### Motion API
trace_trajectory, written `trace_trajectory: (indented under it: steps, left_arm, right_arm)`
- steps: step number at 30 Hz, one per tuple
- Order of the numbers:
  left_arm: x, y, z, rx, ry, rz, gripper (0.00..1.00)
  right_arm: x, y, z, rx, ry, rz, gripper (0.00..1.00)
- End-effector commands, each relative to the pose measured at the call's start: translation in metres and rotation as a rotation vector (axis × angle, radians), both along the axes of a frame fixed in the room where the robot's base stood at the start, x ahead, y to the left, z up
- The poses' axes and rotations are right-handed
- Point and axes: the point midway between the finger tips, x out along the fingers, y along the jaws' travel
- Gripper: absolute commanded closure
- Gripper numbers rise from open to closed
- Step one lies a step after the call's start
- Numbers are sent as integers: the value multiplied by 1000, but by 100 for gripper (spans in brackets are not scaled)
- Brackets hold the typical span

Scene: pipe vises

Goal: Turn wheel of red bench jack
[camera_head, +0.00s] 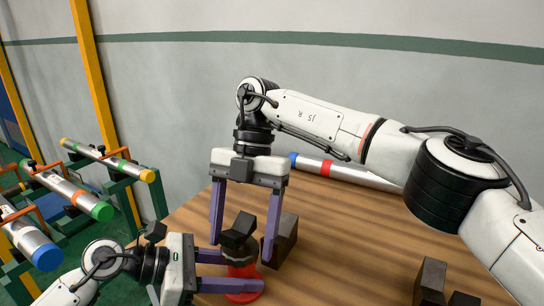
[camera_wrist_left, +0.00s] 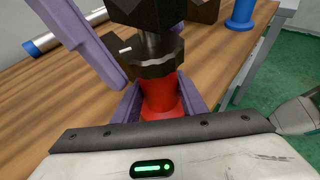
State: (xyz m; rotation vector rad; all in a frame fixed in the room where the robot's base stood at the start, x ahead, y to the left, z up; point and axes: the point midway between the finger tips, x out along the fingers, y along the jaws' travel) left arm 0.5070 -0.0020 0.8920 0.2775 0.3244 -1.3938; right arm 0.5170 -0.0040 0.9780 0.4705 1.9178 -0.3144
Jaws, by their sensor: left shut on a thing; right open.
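The red bench jack (camera_head: 243,287) stands on the wooden table near its front-left edge, with a black block head (camera_head: 240,232) on top. In the left wrist view its red body (camera_wrist_left: 161,92) sits below a dark ridged wheel (camera_wrist_left: 150,62) with a white mark on the rim. My left gripper (camera_head: 243,271) is shut on the red body below the wheel. My right gripper (camera_head: 241,248) points down from above, open, its purple fingers on either side of the black head and wheel. I cannot tell whether they touch the wheel, which is partly hidden in the head view.
A dark block (camera_head: 284,238) stands just right of the jack. A pipe (camera_head: 345,172) lies at the back of the table, and dark blocks (camera_head: 430,280) stand at the front right. A blue cylindrical part (camera_wrist_left: 241,14) shows near the table edge. Pipes rest on green stands (camera_head: 125,172) at the left.

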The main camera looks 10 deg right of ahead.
Motion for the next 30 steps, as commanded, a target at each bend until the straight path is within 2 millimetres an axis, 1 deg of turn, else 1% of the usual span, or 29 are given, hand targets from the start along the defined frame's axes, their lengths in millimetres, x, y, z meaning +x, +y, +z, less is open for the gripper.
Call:
trace_trajectory:
  steps: [1,13,15,30]
  left_arm:
    - [-2,-1,-1,1,5,-3,100]
    - [-1,-1,-1,1,5,-3,100]
    - [-2,-1,-1,1,5,-3,100]
    - [-1,-1,-1,1,5,-2,100]
  right_arm:
    - [0,-3,0,1,-1,-52,30]
    - [-5,-5,0,4,2,-519,30]
    - [0,-8,16,5,-1,-522,30]
    - [21,-40,109,3,0,-519,30]
